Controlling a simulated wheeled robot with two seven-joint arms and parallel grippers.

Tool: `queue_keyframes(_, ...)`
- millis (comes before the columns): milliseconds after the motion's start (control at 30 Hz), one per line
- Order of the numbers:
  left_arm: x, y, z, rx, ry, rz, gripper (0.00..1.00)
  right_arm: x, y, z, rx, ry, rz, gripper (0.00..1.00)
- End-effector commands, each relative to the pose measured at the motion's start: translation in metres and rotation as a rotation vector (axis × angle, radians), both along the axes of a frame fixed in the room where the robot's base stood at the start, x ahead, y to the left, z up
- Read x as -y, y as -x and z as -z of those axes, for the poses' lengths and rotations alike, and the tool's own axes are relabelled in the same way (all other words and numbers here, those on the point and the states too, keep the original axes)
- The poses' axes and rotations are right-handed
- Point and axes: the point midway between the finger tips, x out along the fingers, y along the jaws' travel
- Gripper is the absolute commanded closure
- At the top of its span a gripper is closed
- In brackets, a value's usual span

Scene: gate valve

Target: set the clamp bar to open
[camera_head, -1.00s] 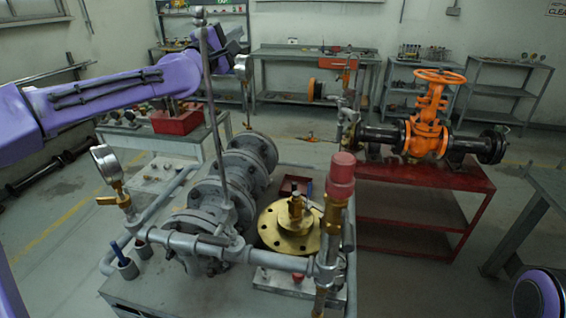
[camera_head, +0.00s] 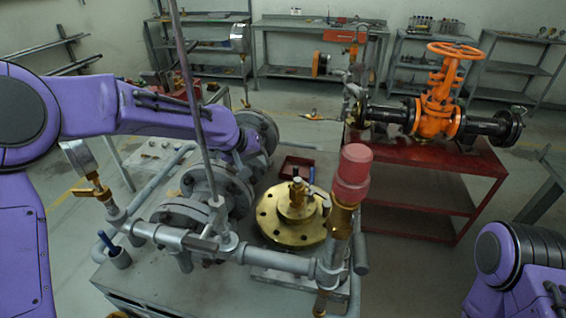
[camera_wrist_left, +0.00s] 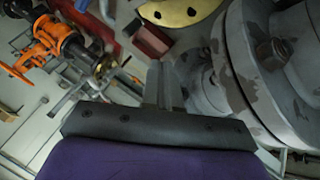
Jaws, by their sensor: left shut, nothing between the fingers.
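A tall thin grey bar (camera_head: 191,100) stands nearly upright, leaning slightly left, from a fitting on the front grey pipe; it looks like the clamp bar, but I cannot be sure. My left arm passes behind it in the head view. My left gripper (camera_head: 243,150) is low beside the grey flanges (camera_head: 207,187), its fingertips hard to make out there. In the left wrist view, its fingers (camera_wrist_left: 163,82) are shut and empty, close beside a large grey flange (camera_wrist_left: 270,60); I cannot tell whether they touch. My right gripper is not in view; part of my right arm shows at lower right.
A brass flange (camera_head: 293,218) and a red-capped post (camera_head: 351,178) stand right of the bar. A pressure gauge (camera_head: 80,158) is at left. An orange gate valve (camera_head: 440,98) sits on a red table (camera_head: 428,160) behind. Floor shows between the benches.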

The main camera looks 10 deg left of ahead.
Motion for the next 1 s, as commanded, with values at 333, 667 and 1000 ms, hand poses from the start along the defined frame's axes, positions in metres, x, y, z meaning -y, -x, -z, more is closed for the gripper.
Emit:
queue_keyframes(333, 0.004, -0.020, 0.035, -0.006, -0.002, -0.009, 1.00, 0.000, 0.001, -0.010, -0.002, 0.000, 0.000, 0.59)
queue_keyframes(667, 0.033, -0.057, 0.076, 0.000, -0.004, -0.005, 1.00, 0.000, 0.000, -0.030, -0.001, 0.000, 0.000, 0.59)
queue_keyframes(1000, 0.058, -0.069, 0.080, -0.001, -0.001, -0.007, 1.00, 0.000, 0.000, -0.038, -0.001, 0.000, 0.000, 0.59)
